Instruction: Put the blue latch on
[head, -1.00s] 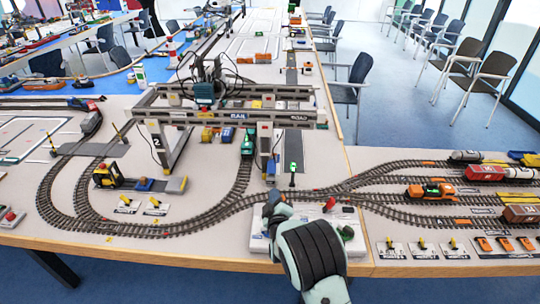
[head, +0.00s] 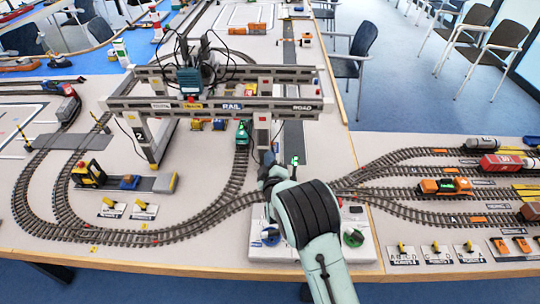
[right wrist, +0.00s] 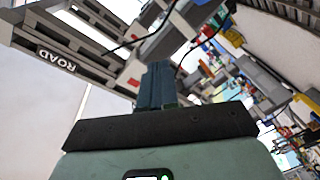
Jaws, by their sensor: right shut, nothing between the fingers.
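My right gripper (head: 268,165) is shut and empty, at the foot of the gantry crane's (head: 225,105) near right leg (head: 262,132). In the right wrist view its dark fingers (right wrist: 157,86) are together, pointing up towards the crane's grey frame (right wrist: 80,40). A small blue piece (head: 276,147) shows beside that leg, just above the gripper; I cannot tell whether it is the blue latch. The gripper hides the leg's foot, and I cannot tell whether it touches it. My left gripper is out of view.
A white control box (head: 285,250) with a green knob (head: 353,238) lies under my right forearm at the table's front edge. Tracks (head: 420,190) with wagons run right. A yellow buffer machine (head: 90,174) stands left. A green locomotive (head: 242,133) sits under the crane.

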